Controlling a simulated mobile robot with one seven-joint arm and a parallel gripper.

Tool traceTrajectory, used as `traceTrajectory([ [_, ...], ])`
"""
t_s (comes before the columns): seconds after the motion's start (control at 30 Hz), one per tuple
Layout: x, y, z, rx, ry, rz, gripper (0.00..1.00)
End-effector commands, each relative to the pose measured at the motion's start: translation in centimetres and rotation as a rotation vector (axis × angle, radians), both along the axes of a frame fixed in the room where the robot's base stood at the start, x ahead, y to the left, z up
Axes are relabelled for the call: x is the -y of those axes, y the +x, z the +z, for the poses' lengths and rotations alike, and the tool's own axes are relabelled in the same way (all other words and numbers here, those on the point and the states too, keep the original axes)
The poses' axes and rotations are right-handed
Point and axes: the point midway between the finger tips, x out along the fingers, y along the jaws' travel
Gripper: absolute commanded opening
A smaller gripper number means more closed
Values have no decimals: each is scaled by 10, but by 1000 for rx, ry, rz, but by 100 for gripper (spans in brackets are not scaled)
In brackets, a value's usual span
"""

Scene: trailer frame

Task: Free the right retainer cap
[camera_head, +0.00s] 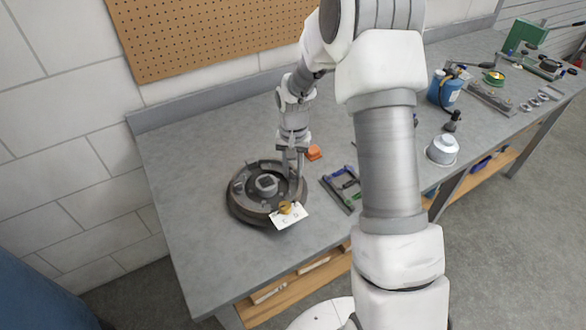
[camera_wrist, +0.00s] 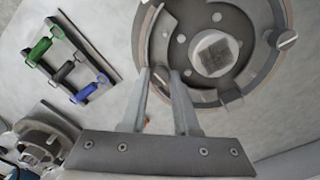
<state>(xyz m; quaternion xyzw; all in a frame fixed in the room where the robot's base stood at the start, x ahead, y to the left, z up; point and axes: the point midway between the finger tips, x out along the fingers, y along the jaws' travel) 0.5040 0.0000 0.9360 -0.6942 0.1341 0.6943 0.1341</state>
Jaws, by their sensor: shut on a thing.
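Another slotted round cap (camera_wrist: 287,40) shows on the opposite shoe.
A white card (camera_head: 289,217) with a gold piece (camera_head: 285,207) is at the assembly's front edge. An orange object (camera_head: 313,152) lies behind right. A tray (camera_head: 332,194) of green, black and blue handled tools is to the right. The bench is clear on the left.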

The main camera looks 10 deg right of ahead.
Motion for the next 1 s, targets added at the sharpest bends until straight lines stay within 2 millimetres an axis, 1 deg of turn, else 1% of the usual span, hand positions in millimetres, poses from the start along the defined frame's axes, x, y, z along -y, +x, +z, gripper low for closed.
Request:
traceTrajectory([
  [0.27, 0, 0, 0, 0, 0, 229, 0],
  [1.0, 0, 0, 1, 1, 1, 932, 0],
])
